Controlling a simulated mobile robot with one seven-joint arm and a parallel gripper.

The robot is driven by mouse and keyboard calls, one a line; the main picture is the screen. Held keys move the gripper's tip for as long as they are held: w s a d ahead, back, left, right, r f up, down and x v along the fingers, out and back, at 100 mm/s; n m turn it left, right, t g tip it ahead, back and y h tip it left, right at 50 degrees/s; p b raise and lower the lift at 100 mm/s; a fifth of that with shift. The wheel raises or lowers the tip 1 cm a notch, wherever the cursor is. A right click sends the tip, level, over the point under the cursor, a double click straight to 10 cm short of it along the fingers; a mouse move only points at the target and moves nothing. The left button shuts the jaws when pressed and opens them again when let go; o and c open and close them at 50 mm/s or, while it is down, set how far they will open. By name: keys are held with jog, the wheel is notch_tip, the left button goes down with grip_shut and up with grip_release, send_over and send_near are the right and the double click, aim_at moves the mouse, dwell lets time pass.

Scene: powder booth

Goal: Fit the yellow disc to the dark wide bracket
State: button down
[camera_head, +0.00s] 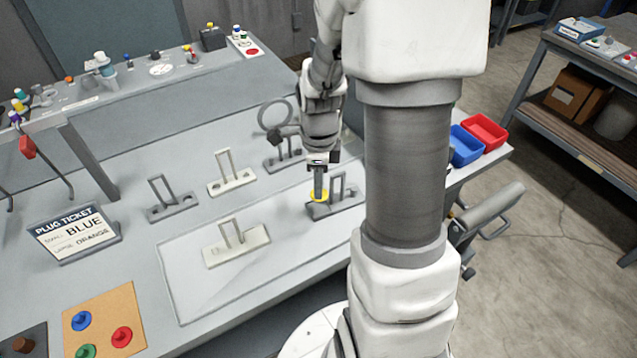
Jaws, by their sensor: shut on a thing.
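My gripper (319,190) points down and is shut on the yellow disc (316,200). The disc is mostly hidden behind the fingers, with only its yellow edge showing. It is at the left end of a dark grey bracket (346,204), which looks like the dark wide one and has an upright frame at its middle. I cannot tell whether the disc touches the bracket's base or hangs just above it.
Other brackets stand nearby: a pale wide one (254,242), a smaller pale one (241,181), a dark one (180,204) at left and another dark one (275,164) behind. A ticket stand (75,235) and a blue bin (465,148) stand at the sides.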

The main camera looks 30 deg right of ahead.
jog(key=shift+f+b, duration=1.2)
jog(key=shift+f, duration=0.6)
jog(key=shift+f+b, duration=0.35)
jog(key=shift+b, duration=0.05)
jog(key=c, duration=0.8)
grip_release()
jog(key=shift+o, duration=0.2)
notch_tip(320, 180, up, 18)
jog(key=p, duration=0.2)
jog(key=shift+f, duration=0.25)
